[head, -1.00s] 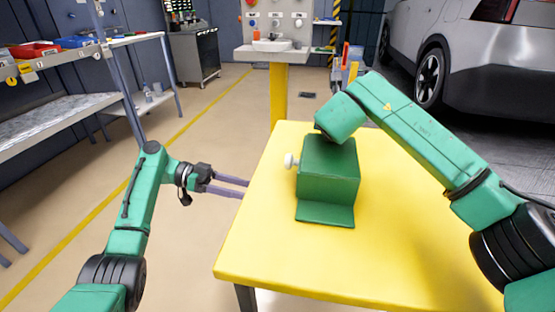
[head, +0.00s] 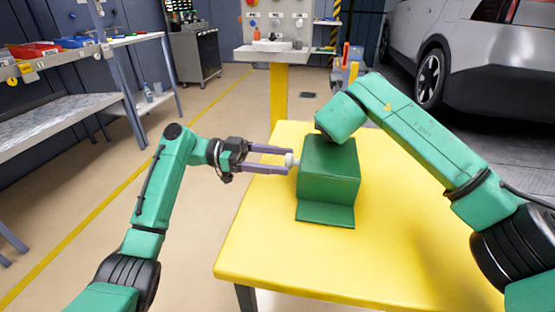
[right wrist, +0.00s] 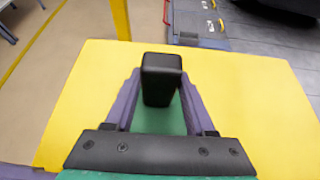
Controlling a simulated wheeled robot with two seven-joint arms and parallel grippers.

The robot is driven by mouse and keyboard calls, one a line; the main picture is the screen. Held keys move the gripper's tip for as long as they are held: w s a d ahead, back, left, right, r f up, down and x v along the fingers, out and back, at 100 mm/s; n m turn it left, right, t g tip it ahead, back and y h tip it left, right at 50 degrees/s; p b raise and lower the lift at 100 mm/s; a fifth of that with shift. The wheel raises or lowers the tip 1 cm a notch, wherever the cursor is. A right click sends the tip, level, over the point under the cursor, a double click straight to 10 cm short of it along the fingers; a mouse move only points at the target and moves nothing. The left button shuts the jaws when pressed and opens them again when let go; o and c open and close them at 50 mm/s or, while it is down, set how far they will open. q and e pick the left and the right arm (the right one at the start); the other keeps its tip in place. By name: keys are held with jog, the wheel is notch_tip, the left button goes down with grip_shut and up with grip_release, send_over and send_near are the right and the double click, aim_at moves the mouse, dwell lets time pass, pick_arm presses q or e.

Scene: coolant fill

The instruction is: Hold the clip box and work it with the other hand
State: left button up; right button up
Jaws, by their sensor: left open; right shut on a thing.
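The clip box (head: 328,175) is a green box with a flat green foot at its front, upright on the yellow table (head: 400,230). A white knob (head: 291,160) sticks out of its left side. My left gripper (head: 287,161) is open, its fingertips around the knob, level with it; I cannot tell whether they touch it. My right gripper (right wrist: 161,90) is shut on a black upright block (right wrist: 161,78) above a green surface (right wrist: 158,122), seen in the right wrist view. In the head view my right arm hides that grip behind the box.
The table is otherwise bare, with free room in front and to the right of the box. A shelf rack with red and blue bins (head: 82,42) stands at the left.

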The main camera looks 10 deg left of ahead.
pick_arm(q)
grip_shut()
jog(key=shift+s, duration=0.1)
dwell(1.2)
